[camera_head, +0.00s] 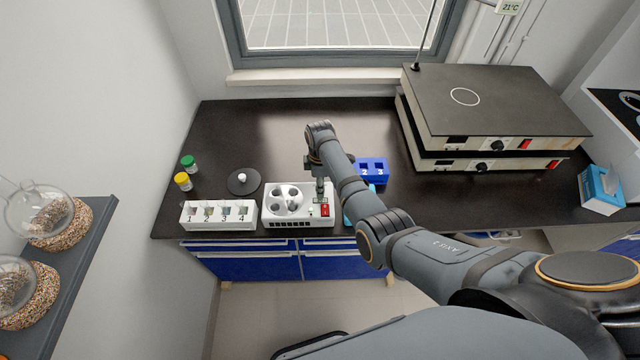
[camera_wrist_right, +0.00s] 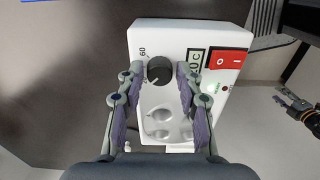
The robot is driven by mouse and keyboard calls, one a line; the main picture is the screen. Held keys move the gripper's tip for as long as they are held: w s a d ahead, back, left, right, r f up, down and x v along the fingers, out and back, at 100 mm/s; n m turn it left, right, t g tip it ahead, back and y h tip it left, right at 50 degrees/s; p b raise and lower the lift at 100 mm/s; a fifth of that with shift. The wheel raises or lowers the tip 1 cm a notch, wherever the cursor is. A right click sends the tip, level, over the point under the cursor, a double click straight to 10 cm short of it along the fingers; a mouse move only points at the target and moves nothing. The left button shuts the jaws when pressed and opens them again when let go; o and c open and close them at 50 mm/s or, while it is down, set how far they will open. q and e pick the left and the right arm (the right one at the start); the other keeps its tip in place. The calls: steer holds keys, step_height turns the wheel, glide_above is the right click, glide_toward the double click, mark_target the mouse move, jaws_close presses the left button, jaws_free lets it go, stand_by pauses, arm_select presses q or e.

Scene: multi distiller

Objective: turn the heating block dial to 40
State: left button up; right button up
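The white heating block (camera_head: 272,216) stands near the desk's front edge, with round wells, a red switch and a small display. In the right wrist view its black dial (camera_wrist_right: 159,71) sits beside a printed 60; a light pointer mark seems to face lower left. My right gripper (camera_wrist_right: 160,72) points down at the block, its purple-padded fingers on either side of the dial. Narrow gaps seem to show between pads and dial; firm contact cannot be seen. The display (camera_wrist_right: 195,60) is partly covered by a finger; its number is not fully readable.
A white numbered rack (camera_head: 218,226) stands left of the block, with a dark round plate (camera_head: 243,188) behind it. A blue numbered rack (camera_head: 372,165) is behind my right arm. Hotplates (camera_head: 490,110) fill the right. The back left desk is clear.

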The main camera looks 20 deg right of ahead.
jaws_close()
steer(key=m+p, duration=0.2)
steer(key=m, duration=0.1)
steer(key=shift+r, duration=0.15)
steer(key=m+p, duration=0.1)
steer(key=m, duration=0.4)
steer(key=shift+m+p, duration=0.3)
steer(key=shift+m, duration=0.1)
stand_by(0.4)
steer(key=shift+o, duration=2.3)
jaws_free()
